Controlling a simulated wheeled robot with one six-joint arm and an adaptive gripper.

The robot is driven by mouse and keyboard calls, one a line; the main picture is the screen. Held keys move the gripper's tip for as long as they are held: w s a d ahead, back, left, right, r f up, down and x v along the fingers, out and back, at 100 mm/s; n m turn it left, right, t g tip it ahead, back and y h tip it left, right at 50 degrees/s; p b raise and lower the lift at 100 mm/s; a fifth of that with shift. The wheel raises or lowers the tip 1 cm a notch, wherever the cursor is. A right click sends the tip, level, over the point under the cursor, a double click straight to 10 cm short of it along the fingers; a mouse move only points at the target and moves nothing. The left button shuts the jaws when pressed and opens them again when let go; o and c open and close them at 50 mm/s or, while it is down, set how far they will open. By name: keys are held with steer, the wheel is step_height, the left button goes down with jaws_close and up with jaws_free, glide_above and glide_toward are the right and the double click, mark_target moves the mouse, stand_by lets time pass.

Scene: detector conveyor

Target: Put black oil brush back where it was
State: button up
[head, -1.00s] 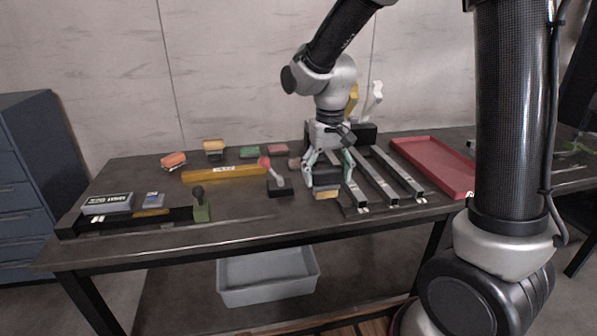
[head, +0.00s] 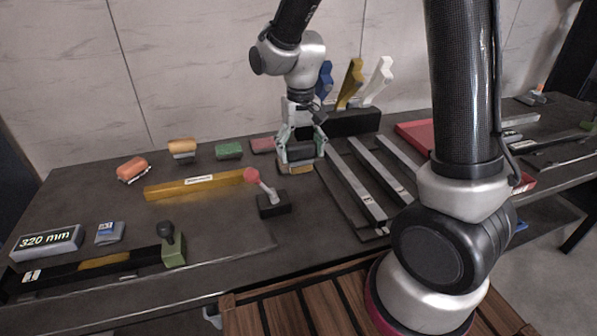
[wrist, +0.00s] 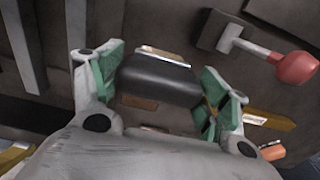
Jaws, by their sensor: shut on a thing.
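My gripper (head: 301,150) is shut on the black oil brush (head: 299,166), a dark block with a tan underside. In the wrist view the black brush (wrist: 160,80) lies crosswise between the green fingers of my gripper (wrist: 163,92). In the head view it is low over the back of the table, just right of a red brush (head: 263,145). I cannot tell whether it touches the tabletop. A green brush (head: 229,151), a yellow brush (head: 182,147) and an orange brush (head: 132,168) stand in a row further left.
A red-knobbed lever (head: 270,200) stands in front of the held brush, with a yellow bar (head: 195,185) to its left. Metal rails (head: 355,190) lie close on the right. A black holder (head: 345,122) with coloured handles stands behind. The front middle tabletop is clear.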

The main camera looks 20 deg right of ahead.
mark_target(300, 168)
steer(key=shift+f, duration=3)
steer(key=shift+f, duration=0.15)
steer(key=o, duration=1.1)
steer(key=shift+c, duration=0.2)
step_height(300, 168, up, 12)
steer(key=shift+f, duration=0.15)
steer(key=shift+s+d+r, duration=0.15)
steer(key=shift+r, duration=0.4)
steer(key=s+d+r+t, duration=0.2)
steer(key=s+d+r, duration=0.3)
steer(key=s, duration=0.5)
steer(key=s+d+r+t, duration=0.2)
steer(key=s+d+r, duration=0.3)
steer(key=s+d, duration=0.4)
steer(key=shift+s+d+r, duration=0.2)
steer(key=shift+s+d, duration=0.1)
steer(key=shift+s, duration=0.1)
